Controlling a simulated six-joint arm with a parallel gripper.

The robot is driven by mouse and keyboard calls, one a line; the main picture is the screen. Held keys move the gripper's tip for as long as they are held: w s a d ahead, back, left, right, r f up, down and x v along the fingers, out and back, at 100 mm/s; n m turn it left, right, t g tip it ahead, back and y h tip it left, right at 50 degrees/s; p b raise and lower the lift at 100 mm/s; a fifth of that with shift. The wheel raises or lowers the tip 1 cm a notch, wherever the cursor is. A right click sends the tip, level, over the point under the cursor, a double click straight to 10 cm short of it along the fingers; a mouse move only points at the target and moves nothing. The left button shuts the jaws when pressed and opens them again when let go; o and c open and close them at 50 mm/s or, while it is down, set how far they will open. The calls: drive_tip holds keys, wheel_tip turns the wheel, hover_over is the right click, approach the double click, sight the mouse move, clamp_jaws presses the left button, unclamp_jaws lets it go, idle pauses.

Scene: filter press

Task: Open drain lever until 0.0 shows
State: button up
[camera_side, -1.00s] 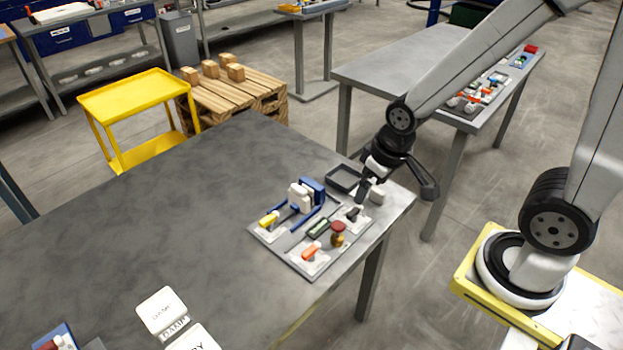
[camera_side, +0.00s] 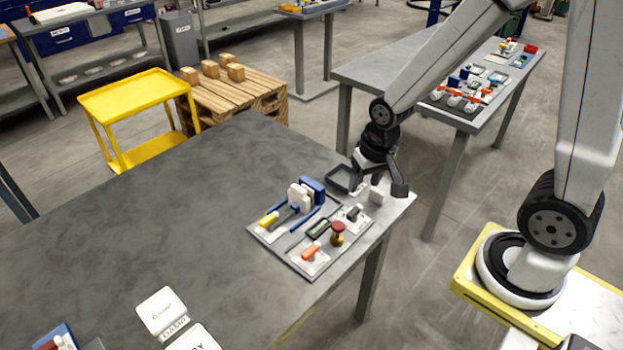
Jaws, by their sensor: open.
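The filter press panel (camera_side: 290,262) lies at the right end of the grey table. It carries a yellow lever (camera_side: 269,219), an orange lever (camera_side: 310,251) and a small dark lever (camera_side: 354,213), each on a pale plate. I cannot tell which one is the drain lever. A small dark green display (camera_side: 318,229) sits between them; its reading is too small to make out. My gripper (camera_side: 380,186) is open above the panel's back right corner, beside a white block (camera_side: 376,196). It is apart from the levers, and I see nothing held.
A red-topped brass knob (camera_side: 338,232) stands near the orange lever. White and blue press plates (camera_side: 308,192) rise behind the yellow lever. A black tray (camera_side: 343,179) lies close to my gripper. White cards (camera_side: 161,309) lie at the front; the table's left is clear.

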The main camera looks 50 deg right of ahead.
drive_tip(key=w+d+f+m+g, duration=0.1)
drive_tip(key=w+d+f+m, duration=0.25)
drive_tip(key=m, duration=0.25)
drive_tip(key=m+g, duration=0.1)
drive_tip(key=m, duration=0.6)
hover_over(355, 210)
wheel_tip(355, 210, down, 6)
drive_tip(key=shift+r, duration=0.1)
drive_tip(key=shift+f, duration=0.25)
drive_tip(key=shift+f, duration=3.7)
clamp_jaws()
